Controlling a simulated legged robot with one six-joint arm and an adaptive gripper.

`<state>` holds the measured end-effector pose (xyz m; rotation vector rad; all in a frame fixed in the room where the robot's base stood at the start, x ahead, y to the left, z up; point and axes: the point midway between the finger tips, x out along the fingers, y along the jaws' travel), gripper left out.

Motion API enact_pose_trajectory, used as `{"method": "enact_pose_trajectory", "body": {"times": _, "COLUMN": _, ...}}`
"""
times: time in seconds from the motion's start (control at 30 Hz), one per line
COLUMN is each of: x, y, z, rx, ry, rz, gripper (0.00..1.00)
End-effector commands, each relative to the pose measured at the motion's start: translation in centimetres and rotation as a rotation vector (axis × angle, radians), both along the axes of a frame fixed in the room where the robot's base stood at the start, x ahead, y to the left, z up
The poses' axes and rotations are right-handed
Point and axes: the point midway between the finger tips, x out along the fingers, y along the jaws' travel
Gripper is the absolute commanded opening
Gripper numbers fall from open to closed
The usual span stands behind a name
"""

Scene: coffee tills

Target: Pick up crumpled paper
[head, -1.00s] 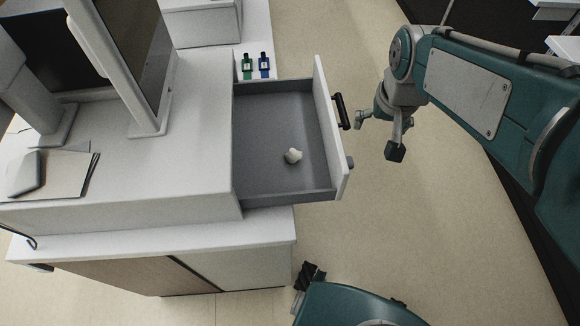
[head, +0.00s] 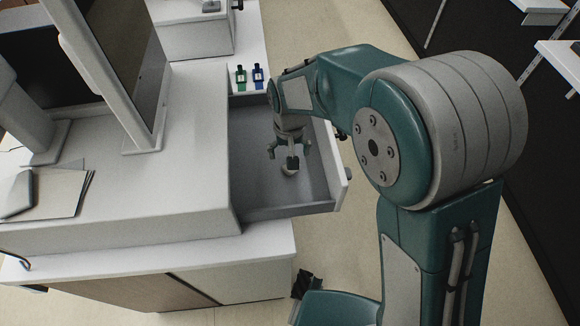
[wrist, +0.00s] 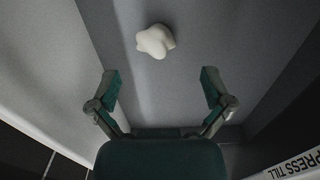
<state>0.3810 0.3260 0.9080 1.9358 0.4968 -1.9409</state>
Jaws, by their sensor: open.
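The crumpled paper (head: 288,170) is a small white lump on the grey floor of the open drawer (head: 262,200). In the head view it is partly hidden behind my gripper (head: 286,156), which is over the drawer. In the wrist view the paper (wrist: 155,41) lies at the upper middle, beyond the fingertips. My gripper (wrist: 160,86) is open there, with its two fingers spread and nothing between them. The paper appears apart from both fingers.
The drawer front (head: 331,160) and side walls surround the paper. A green item (head: 241,78) and a blue item (head: 258,76) stand behind the drawer. A monitor (head: 125,70) and papers (head: 62,192) are on the white counter (head: 180,185). A strip printed "PRESS TILL" (wrist: 294,165) shows in the wrist view.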

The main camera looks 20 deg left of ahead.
Motion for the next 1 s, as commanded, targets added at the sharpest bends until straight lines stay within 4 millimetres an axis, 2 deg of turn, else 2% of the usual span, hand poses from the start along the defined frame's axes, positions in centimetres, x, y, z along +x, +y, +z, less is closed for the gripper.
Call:
{"method": "enact_pose_trajectory", "body": {"times": 0.17, "x": 0.0, "y": -0.1, "z": -1.4, "rx": 0.000, "ry": 0.001, "rz": -0.001, "gripper": 1.00}}
{"method": "enact_pose_trajectory", "body": {"times": 0.47, "x": 0.2, "y": -0.3, "z": -5.7, "rx": -0.001, "ry": 0.002, "rz": -0.001, "gripper": 1.00}}
{"method": "enact_pose_trajectory", "body": {"times": 0.77, "x": 0.2, "y": -0.3, "z": -6.1, "rx": 0.002, "ry": -0.001, "rz": -0.001, "gripper": 1.00}}
{"method": "enact_pose_trajectory", "body": {"times": 0.8, "x": 0.2, "y": -0.3, "z": -6.1, "rx": 0.002, "ry": -0.001, "rz": 0.000, "gripper": 0.83}}
{"method": "enact_pose_trajectory", "body": {"times": 0.87, "x": 0.2, "y": -0.3, "z": -6.1, "rx": 0.002, "ry": -0.001, "rz": -0.001, "gripper": 0.75}}
{"method": "enact_pose_trajectory", "body": {"times": 1.0, "x": 0.2, "y": -0.3, "z": -6.1, "rx": 0.002, "ry": -0.001, "rz": -0.001, "gripper": 0.51}}
